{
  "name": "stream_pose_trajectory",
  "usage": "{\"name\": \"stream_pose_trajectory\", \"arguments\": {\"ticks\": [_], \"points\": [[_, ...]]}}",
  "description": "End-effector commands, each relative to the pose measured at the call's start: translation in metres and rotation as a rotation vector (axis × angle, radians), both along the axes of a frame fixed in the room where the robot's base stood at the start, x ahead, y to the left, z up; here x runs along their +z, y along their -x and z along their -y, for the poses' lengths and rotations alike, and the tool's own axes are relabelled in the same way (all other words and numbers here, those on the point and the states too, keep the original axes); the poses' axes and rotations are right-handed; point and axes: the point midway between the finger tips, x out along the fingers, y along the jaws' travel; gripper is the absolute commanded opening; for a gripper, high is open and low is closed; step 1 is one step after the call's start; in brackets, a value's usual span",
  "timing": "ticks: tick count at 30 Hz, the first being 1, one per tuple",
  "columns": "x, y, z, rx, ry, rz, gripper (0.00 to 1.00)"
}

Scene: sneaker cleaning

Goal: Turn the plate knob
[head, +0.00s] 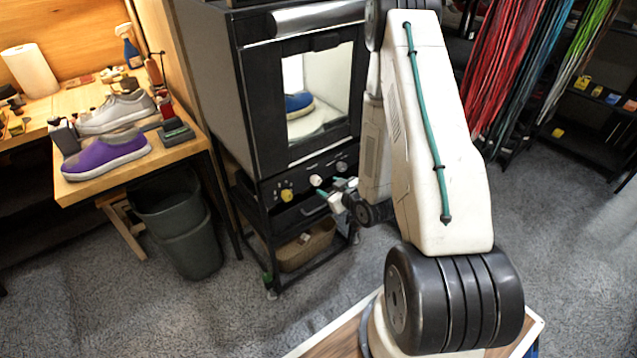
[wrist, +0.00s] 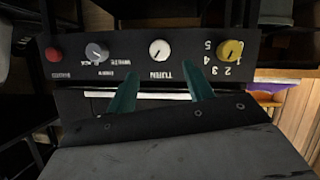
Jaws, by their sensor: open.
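The machine's control panel (wrist: 120,52) shows upside down in the wrist view, with several knobs in a row. A white knob (wrist: 159,50) with a dark pointer line sits in the middle, above a label that seems to read "TURN"; I take it as the plate knob. It also shows in the head view (head: 316,180). My gripper (wrist: 159,70) is open and empty, its two green fingers spread to either side of the white knob's line. The fingertips look short of the knob. In the head view my gripper (head: 328,188) is in front of the panel.
A yellow knob (wrist: 230,50) with numbers, a grey knob (wrist: 96,51) and a red button (wrist: 54,54) share the panel. Above it, the cabinet window (head: 319,95) shows a blue shoe (head: 298,104) inside. A purple shoe (head: 106,155) lies on the bench at left.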

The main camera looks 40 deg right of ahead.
Motion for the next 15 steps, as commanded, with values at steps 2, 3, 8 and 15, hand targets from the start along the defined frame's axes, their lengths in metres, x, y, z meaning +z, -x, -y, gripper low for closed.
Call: {"name": "stream_pose_trajectory", "arguments": {"ticks": [2, 3, 8, 15], "points": [[-0.004, 0.000, 0.000, -0.002, -0.004, 0.013, 0.52], [-0.006, -0.002, 0.000, -0.002, -0.004, 0.016, 0.52], [-0.013, -0.022, 0.000, 0.001, -0.004, 0.020, 0.52], [-0.027, -0.056, 0.002, 0.000, -0.005, 0.018, 0.52]]}}
